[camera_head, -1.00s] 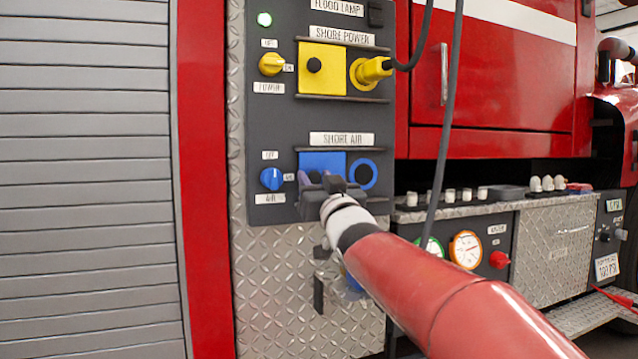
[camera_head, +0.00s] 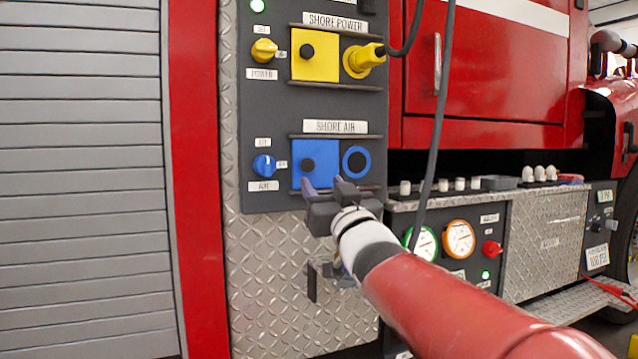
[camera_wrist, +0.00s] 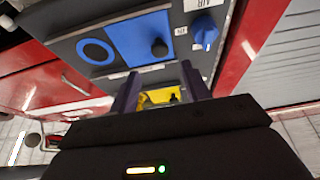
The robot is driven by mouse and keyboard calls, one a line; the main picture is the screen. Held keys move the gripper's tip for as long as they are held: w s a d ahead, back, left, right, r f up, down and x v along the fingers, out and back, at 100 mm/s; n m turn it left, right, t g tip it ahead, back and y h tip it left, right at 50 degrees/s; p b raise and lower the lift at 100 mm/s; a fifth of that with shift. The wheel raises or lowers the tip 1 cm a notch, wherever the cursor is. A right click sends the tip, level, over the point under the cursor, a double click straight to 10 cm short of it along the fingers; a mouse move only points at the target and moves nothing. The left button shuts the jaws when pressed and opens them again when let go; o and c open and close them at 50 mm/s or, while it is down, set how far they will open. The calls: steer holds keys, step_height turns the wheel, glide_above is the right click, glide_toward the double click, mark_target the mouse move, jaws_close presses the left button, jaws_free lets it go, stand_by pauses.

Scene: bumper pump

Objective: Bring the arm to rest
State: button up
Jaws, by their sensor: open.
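My gripper (camera_head: 326,187) is open, its two fingers apart with nothing between them. In the head view it overlaps the lower edge of the blue shore air cover plate (camera_head: 314,156). My red and white arm reaches in from the lower right. In the wrist view my gripper's fingers (camera_wrist: 160,85) point toward the panel, which appears upside down. The blue plate with its dark knob (camera_wrist: 138,38) and the blue ring port (camera_wrist: 95,51) lie beyond the fingers. I cannot tell the exact gap to the panel.
A yellow plug (camera_head: 365,57) sits in the shore power socket, and its dark cable (camera_head: 437,120) hangs to the right of my gripper. A blue air knob (camera_head: 263,165) is left of the plate. A counter with gauges (camera_head: 458,239) stands at the right.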

steer(key=s+d+f+m+g+h+p, duration=0.2)
steer(key=s+d+f+g+h, duration=0.2)
steer(key=s+f, duration=0.35)
steer(key=s+d+f+m+g+h+p, duration=0.2)
steer(key=s+d+f+g+h+p, duration=0.25)
steer(key=f, duration=0.45)
steer(key=s+f+g+y, duration=0.1)
steer(key=s+f+g, duration=0.2)
steer(key=s+f, duration=0.3)
steer(key=s+f+g+y, duration=0.1)
steer(key=s+f+g, duration=0.3)
steer(key=s, duration=0.7)
step_height(320, 180, down, 3)
steer(key=shift+s+d+r+n, duration=0.1)
steer(key=shift+s+d+n, duration=0.1)
steer(key=shift+n, duration=0.1)
